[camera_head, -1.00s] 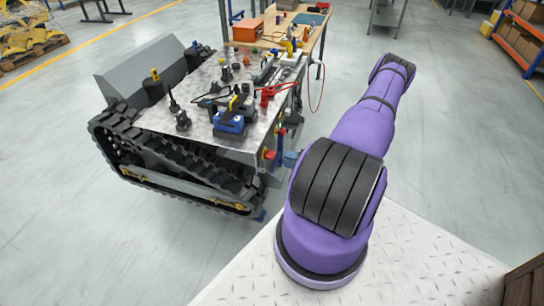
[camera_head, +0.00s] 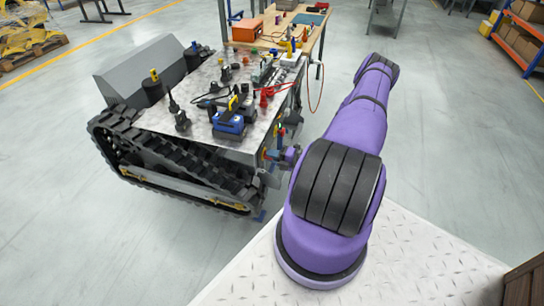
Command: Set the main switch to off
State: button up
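The tracked carrier (camera_head: 200,143) stands left of centre with equipment on its metal deck. A small red and yellow part, which looks like the main switch (camera_head: 265,153), is on the carrier's near right edge, below the deck. It is mostly hidden, and its setting is too small to read. My purple arm reaches away and bends back toward the carrier. My gripper (camera_head: 273,155) is at that edge, right beside or at the switch. Its fingers are tiny and partly merge with the carrier, so I cannot tell whether they are open, shut or touching the switch.
The deck holds a blue and black unit (camera_head: 229,124), red cables (camera_head: 266,95) and several small dark fittings. A wooden workbench (camera_head: 310,40) with an orange box (camera_head: 246,30) stands behind. A red cable loop hangs at the carrier's far right. The floor right of my arm is clear.

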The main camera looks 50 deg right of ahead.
jog(key=shift+n, duration=0.3)
grip_shut()
jog(key=n, duration=0.8)
jog(key=shift+s+n, duration=0.1)
jog(key=shift+n, duration=0.3)
jog(key=n, duration=0.4)
jog(key=shift+n, duration=0.3)
jog(key=shift+f+n, duration=0.1)
jog(key=shift+n, duration=1.8)
jog(key=o, duration=0.7)
grip_release()
